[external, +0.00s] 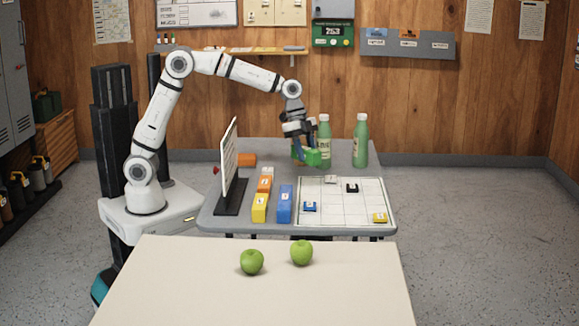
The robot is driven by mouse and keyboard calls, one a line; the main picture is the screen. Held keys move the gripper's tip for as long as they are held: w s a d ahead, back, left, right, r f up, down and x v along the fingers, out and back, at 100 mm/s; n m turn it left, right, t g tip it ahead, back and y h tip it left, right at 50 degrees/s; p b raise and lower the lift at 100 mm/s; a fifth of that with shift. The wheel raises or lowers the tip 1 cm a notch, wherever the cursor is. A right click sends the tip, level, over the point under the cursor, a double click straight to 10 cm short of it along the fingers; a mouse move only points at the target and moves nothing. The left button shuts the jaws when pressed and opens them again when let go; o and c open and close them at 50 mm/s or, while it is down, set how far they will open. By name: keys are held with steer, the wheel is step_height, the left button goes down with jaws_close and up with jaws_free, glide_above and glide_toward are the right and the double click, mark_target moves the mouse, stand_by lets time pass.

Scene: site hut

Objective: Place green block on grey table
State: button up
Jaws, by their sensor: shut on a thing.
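The green block (313,158) is at the end of my arm, partly hidden by the fingers. My gripper (305,148) points down and is shut on the green block. It is over the back middle of the grey table (345,160), in front of the green bottles. I cannot tell whether the block touches the table top or hangs just above it.
Two green bottles (324,140) (361,142) stand at the table's back. A white panel on a black stand (230,165), orange, yellow and blue (285,203) blocks and a white grid board (335,214) take up the front. A cream table (200,290) with two apples (252,262) (301,253) is nearest.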

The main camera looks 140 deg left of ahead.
mark_target(292, 150)
steer(key=s+d+m+h+b, duration=0.1)
steer(key=m+b, duration=0.1)
steer(key=s+d+m+b, duration=0.1)
steer(key=m, duration=0.1)
steer(key=s+d+m+h+b, duration=0.1)
steer(key=m+b, duration=0.1)
steer(key=shift+s+m+g+h+b, duration=0.25)
steer(key=shift+m+g+h+b, duration=0.05)
steer(key=shift+m+g, duration=0.4)
steer(key=shift+m, duration=0.6)
steer(key=f+b, duration=0.1)
steer(key=f, duration=0.2)
steer(key=f+b, duration=0.2)
steer(key=f, duration=0.1)
steer(key=s+d+f+b, duration=0.1)
steer(key=f, duration=0.2)
steer(key=shift+b, duration=0.35)
steer(key=shift+f, duration=0.15)
steer(key=o, duration=1.1)
steer(key=shift+o, duration=0.2)
